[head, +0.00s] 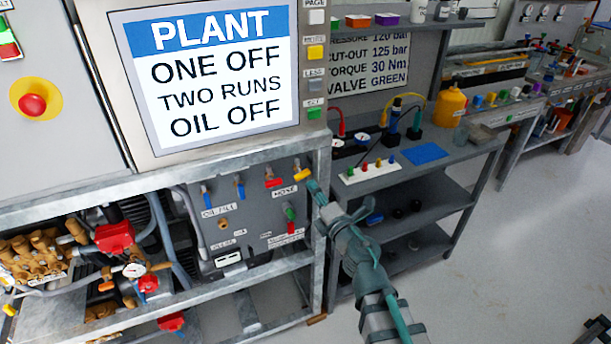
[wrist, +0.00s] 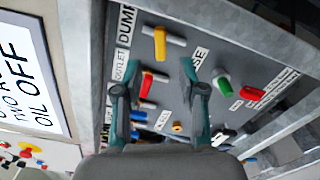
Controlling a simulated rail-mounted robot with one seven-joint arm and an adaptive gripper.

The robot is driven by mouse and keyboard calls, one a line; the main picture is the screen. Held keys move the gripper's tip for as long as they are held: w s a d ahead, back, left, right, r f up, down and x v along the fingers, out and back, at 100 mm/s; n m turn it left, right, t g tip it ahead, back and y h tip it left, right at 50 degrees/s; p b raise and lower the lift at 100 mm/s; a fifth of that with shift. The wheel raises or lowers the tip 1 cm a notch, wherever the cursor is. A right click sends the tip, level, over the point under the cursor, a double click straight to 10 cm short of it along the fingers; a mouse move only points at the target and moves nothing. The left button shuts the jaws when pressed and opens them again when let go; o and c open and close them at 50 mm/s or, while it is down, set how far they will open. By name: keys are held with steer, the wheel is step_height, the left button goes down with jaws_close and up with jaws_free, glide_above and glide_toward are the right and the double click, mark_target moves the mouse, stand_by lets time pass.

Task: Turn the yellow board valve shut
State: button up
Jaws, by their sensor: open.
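The yellow board valve (head: 303,174) is at the top right of the grey valve board, near the frame post. In the wrist view the yellow handle (wrist: 160,43) appears to lie across its short pale pipe. My gripper (head: 314,188) is just below and right of it in the head view. In the wrist view my gripper's fingers (wrist: 160,72) are spread apart, with nothing between them. The yellow handle shows beyond the fingertips, and I see no contact.
A red-handled valve (wrist: 147,83) is close to the left finger. A green valve (wrist: 223,83) and a red one (wrist: 252,94) are right of the fingers. Blue valves (head: 240,188) are farther left. The metal frame post (head: 320,235) stands close beside my gripper.

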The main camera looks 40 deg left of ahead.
mark_target(305, 176)
steer(key=x, duration=0.8)
steer(key=shift+w+a, duration=0.15)
steer(key=shift+a, duration=0.05)
jaws_close()
